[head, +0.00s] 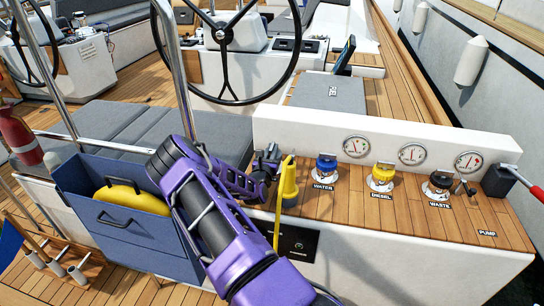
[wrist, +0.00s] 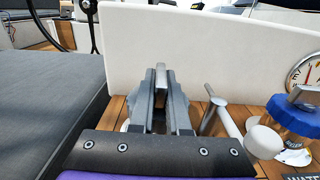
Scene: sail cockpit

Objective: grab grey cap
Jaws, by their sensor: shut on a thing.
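My gripper (head: 267,160) is low over the wooden deck strip, left of the blue WATER cap (head: 326,161). In the wrist view its fingers (wrist: 160,88) are closed on a grey upright bar (wrist: 161,74), which looks like the handle of the grey cap. The body of the cap is mostly hidden between and below the fingers. A bit of a white base shows beside them at deck level, so the cap appears to be at its deck fitting. In the head view the gripper hides the cap.
A yellow tool (head: 287,184) stands close right of the gripper. Yellow DIESEL (head: 382,173) and dark WASTE (head: 438,184) caps are further right. A white panel with gauges (head: 356,146) rises behind. A blue bin (head: 127,235) is left. A metal rod (wrist: 217,110) is near the fingers.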

